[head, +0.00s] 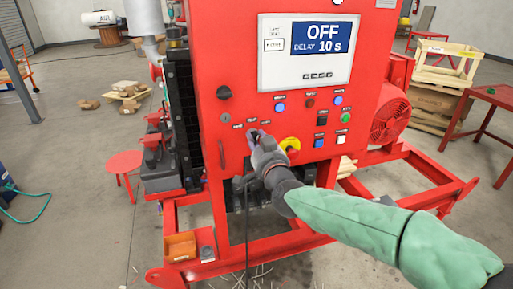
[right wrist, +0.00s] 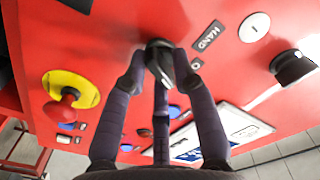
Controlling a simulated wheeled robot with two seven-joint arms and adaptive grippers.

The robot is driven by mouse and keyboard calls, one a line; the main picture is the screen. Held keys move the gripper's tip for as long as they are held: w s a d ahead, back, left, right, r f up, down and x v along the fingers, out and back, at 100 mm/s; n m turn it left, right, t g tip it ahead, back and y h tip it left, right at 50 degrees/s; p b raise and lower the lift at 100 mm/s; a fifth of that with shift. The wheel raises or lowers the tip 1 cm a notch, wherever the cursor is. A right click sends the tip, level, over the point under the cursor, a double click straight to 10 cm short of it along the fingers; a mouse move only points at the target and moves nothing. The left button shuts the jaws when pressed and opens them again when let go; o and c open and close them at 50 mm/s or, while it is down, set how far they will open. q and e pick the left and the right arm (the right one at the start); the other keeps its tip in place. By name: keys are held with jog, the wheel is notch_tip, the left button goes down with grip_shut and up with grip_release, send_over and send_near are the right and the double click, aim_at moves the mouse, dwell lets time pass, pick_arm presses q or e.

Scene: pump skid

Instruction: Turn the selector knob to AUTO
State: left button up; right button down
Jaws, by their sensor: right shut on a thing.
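The selector knob (right wrist: 158,54) is black and sits on the red panel, with a HAND label (right wrist: 207,37) beside it in the right wrist view. My right gripper (right wrist: 160,74) is shut on the knob, its dark fingers around the knob's sides. In the head view the right gripper (head: 256,138) reaches the panel's lower left and hides most of the knob. Small labels there are too small to read. The display (head: 318,40) reads OFF, DELAY 10 s. The knob's exact pointing direction is hard to tell. My left gripper is not in view.
A red mushroom button on a yellow ring (head: 290,145) sits just right of my right gripper. Another black knob (head: 223,92) is above left, and several coloured buttons lie to the right. The red skid frame (head: 420,170) extends below and right.

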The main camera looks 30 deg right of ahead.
jog(key=m+b, duration=0.2)
jog(key=m, duration=0.3)
jog(key=shift+d+f+b, duration=0.1)
jog(key=shift+f+b, duration=0.05)
jog(key=shift+b, duration=0.25)
dwell(0.3)
jog(key=c, duration=1.2)
grip_release()
jog(key=shift+d+f, duration=0.1)
jog(key=shift+o, duration=0.2)
jog(key=v, duration=1.2)
